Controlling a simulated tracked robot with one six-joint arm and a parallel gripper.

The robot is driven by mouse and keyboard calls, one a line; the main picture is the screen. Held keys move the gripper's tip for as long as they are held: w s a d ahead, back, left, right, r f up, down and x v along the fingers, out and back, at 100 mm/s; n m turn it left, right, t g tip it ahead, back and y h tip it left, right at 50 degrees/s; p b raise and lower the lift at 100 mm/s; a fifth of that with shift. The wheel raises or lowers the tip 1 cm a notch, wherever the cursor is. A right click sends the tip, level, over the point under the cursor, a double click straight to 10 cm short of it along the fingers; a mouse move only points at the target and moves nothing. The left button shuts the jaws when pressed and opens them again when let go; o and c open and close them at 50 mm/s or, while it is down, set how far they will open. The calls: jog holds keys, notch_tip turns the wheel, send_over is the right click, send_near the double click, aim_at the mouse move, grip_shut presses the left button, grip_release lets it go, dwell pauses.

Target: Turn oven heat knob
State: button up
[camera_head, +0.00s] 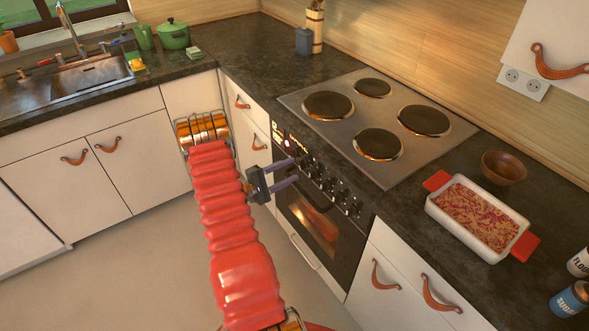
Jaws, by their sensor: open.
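The oven (312,224) is built in under the counter, with a dark door and a warm-lit window. Its black control panel carries a row of several dark knobs (341,197), with a small red light (287,143) and a lit display near the left end. Which knob is the heat knob I cannot tell. My gripper (297,171) is open, with two dark fingers pointing right at the left part of the knob row. The fingertips are at or very near a knob there; whether they touch it I cannot tell. The fingers partly cover that part of the panel.
A steel cooktop (389,172) with dark burners lies above the oven. To its right are a casserole dish (478,220) with red handles and a wooden bowl (503,167). Drawers with leather pulls (438,295) flank the oven. The floor (130,280) at left is clear.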

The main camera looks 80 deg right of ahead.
aim_at(303, 164)
jog(key=v, duration=1)
jog(key=shift+c, duration=0.4)
jog(key=shift+w, duration=0.2)
jog(key=shift+c, duration=0.7)
jog(key=shift+a+n, duration=0.1)
jog(key=shift+n, duration=0.5)
jog(key=shift+c, duration=1.2)
jog(key=n, duration=1.8)
jog(key=shift+w+a+r, duration=0.1)
jog(key=shift+a+r, duration=0.05)
jog(key=shift+a, duration=0.05)
jog(key=shift+d, duration=0.1)
jog(key=x, duration=1.3)
jog(key=shift+s+d, duration=0.15)
jog(key=shift+s, duration=0.15)
